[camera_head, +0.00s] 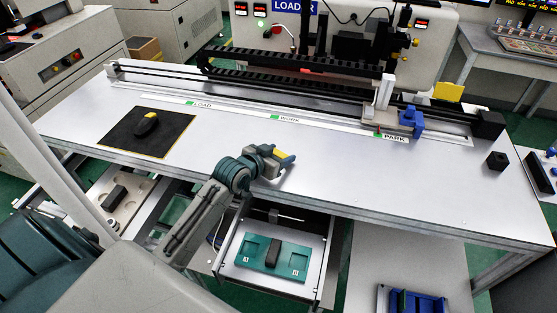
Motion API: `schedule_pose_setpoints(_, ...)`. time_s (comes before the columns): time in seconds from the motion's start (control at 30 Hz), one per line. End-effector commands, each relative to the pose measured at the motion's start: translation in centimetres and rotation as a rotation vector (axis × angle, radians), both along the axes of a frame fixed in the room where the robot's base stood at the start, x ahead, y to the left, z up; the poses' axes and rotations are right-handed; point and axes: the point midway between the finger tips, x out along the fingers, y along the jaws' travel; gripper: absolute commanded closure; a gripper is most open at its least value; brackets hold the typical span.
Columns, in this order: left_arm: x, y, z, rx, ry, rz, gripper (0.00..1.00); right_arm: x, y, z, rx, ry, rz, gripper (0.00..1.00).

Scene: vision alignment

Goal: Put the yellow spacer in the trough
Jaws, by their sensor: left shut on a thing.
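My left gripper (279,158) is over the front middle of the grey table. It is shut on a small yellow piece, the yellow spacer (287,159), which is partly hidden by the fingers. The spacer appears tilted and close above the table top. No part is labelled as a trough; a blue divided holder (430,305) shows at the bottom right, and a teal tray (248,262) with recesses marked A and B sits in the open drawer below my gripper. I cannot tell which is the trough. My right gripper is not in view.
A long rail (250,97) with a blue-fronted carriage (411,121) runs along the back. A black block (497,161) stands at right. The table (390,190) is clear right of my gripper.

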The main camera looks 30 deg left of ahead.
Motion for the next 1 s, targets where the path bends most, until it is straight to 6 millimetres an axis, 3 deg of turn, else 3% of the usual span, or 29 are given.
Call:
schedule_pose_setpoints(0.37,0.0,0.0,-0.3,0.0,0.0,0.0,0.64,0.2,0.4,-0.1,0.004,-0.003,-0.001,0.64)
schedule_pose_setpoints(0.4,0.0,0.0,-0.2,0.0,0.0,0.0,0.35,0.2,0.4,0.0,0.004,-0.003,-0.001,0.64)
schedule_pose_setpoints(0.5,0.0,0.0,-0.2,0.0,0.0,0.0,0.21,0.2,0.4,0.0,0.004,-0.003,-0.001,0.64)
schedule_pose_setpoints(0.83,0.0,0.0,0.3,0.001,-0.001,0.0,0.21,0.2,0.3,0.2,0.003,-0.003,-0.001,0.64)
schedule_pose_setpoints(1.0,-1.8,0.3,1.3,0.003,0.002,0.0,0.21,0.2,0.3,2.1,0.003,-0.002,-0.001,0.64)
